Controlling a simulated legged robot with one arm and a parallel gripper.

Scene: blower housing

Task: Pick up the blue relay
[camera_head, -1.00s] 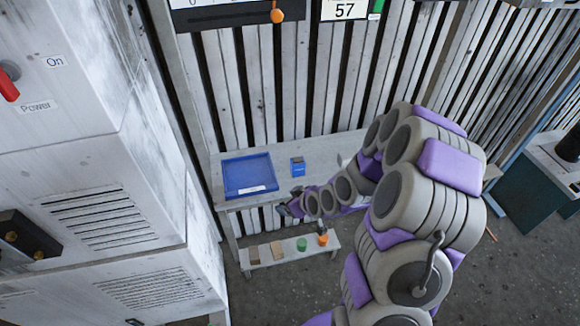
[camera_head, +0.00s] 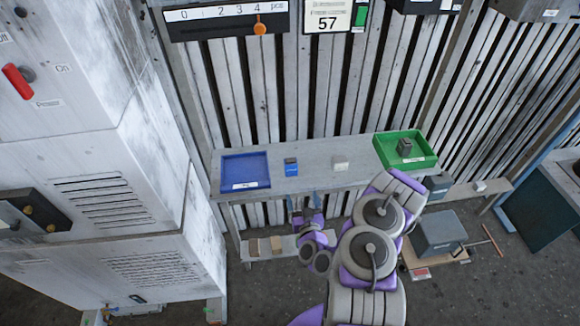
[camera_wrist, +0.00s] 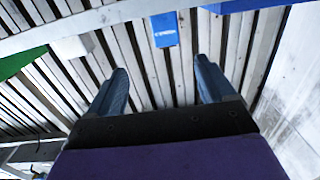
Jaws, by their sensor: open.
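The blue relay (camera_head: 291,167) is a small blue block with a darker top, on the grey bench between the blue tray (camera_head: 245,184) and a small white block (camera_head: 340,163). In the wrist view the blue relay (camera_wrist: 164,30) shows at the top middle, beyond and between the fingertips. My gripper (camera_head: 303,203) is in front of the bench edge, just below the relay in the head view. Its two fingers (camera_wrist: 160,75) are spread apart with nothing between them, and it does not touch the relay.
A green tray (camera_head: 428,160) holding a dark grey block (camera_head: 404,147) stands at the right of the bench. A low shelf (camera_head: 262,256) with small blocks is below. A tall grey cabinet (camera_head: 100,170) stands at left. Grey boxes (camera_head: 437,232) lie on the floor at right.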

